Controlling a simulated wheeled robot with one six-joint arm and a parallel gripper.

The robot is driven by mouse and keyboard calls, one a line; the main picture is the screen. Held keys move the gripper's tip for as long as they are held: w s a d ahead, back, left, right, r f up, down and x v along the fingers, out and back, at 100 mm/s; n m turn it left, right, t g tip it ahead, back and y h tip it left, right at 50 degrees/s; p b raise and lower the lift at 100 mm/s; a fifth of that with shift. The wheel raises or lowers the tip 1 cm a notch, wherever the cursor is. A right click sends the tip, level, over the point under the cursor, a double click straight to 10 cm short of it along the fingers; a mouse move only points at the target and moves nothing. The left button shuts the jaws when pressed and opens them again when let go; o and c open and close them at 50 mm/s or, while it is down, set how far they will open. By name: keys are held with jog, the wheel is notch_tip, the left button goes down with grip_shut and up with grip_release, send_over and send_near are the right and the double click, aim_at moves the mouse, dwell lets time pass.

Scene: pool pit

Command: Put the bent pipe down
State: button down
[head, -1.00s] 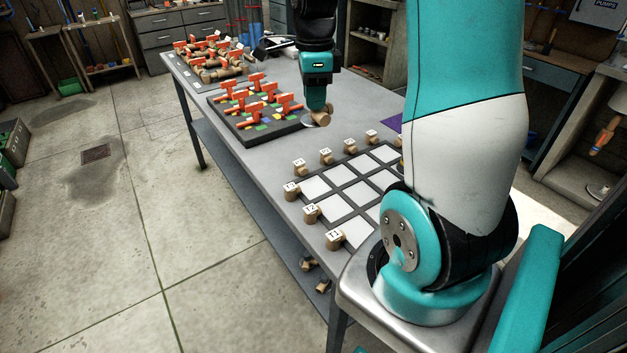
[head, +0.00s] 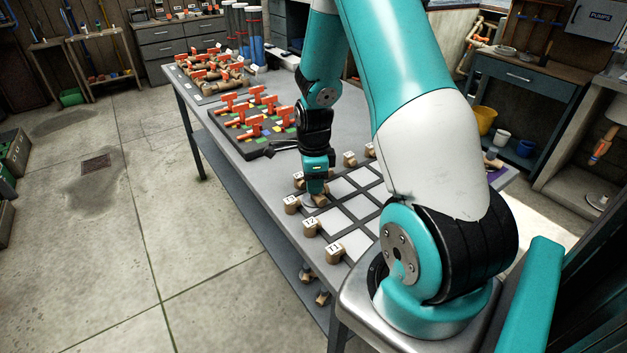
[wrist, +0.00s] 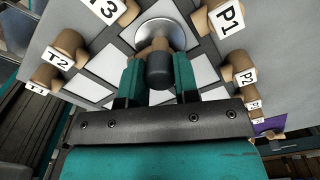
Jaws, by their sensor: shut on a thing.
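My gripper (head: 316,180) points down over the grid board (head: 352,230), at its corner by the T3 label (head: 291,204) and the P1 label (head: 299,180). It is shut on the bent pipe (head: 319,200). In the wrist view the pipe (wrist: 158,62) sits between the two teal fingers (wrist: 158,72), tan with a dark end toward me. A round silver disc (wrist: 176,32) shows behind the pipe over the corner cell. I cannot tell whether the pipe or disc touches the board.
Tan labelled stubs, such as T2 (head: 311,226) and T1 (head: 335,252), line the board's edges. Other white cells (head: 333,221) are empty. A dark tray with orange-handled valves (head: 253,128) stands farther back on the table, with more parts (head: 213,75) beyond.

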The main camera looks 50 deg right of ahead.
jog(key=shift+f, duration=0.15)
jog(key=c, duration=0.9)
grip_release()
jog(key=shift+o, duration=0.2)
